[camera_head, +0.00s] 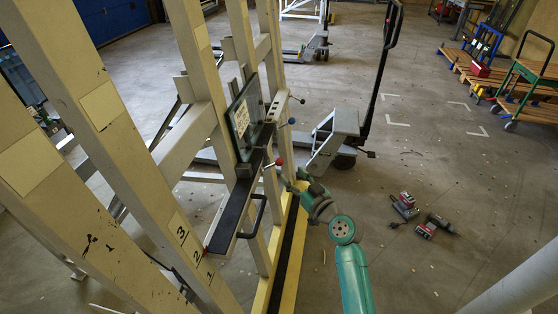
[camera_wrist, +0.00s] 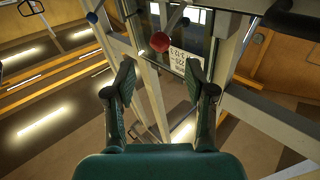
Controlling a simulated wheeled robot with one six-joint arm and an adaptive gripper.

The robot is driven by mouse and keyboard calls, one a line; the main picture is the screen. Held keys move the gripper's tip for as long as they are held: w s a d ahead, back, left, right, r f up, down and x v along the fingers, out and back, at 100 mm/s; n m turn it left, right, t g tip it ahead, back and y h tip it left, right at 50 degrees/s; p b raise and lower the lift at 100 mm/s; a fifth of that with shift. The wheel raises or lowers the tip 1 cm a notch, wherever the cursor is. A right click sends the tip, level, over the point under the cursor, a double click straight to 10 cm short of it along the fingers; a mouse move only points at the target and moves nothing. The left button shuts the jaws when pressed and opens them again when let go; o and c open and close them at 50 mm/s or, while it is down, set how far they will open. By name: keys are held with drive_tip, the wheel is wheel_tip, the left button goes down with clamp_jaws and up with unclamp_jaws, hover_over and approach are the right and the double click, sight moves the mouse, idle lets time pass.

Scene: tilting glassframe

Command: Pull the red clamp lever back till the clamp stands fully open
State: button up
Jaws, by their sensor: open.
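The red ball knob of the clamp lever (camera_head: 279,161) shows on the near side of the glass frame in the head view. In the wrist view the red knob (camera_wrist: 160,42) sits just beyond and between my fingertips, in front of the glass pane with a printed label. My gripper (camera_wrist: 160,78) is open and empty, one finger on each side of the knob's line. In the head view my gripper (camera_head: 293,184) is close to the knob, slightly below and right. The clamp itself is small and partly hidden, so its opening cannot be told.
A blue knob (camera_head: 291,121) stands above the red one. The cream frame posts (camera_head: 130,150) and a black-topped ledge with a handle (camera_head: 235,210) crowd the left. A pallet jack (camera_head: 335,135) stands behind; power tools (camera_head: 425,220) lie on the floor at right.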

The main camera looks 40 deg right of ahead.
sight(281, 164)
drive_tip(key=w, duration=0.5)
drive_tip(key=w+d, duration=0.1)
drive_tip(key=w, duration=0.2)
drive_tip(key=shift+w, duration=0.35)
clamp_jaws()
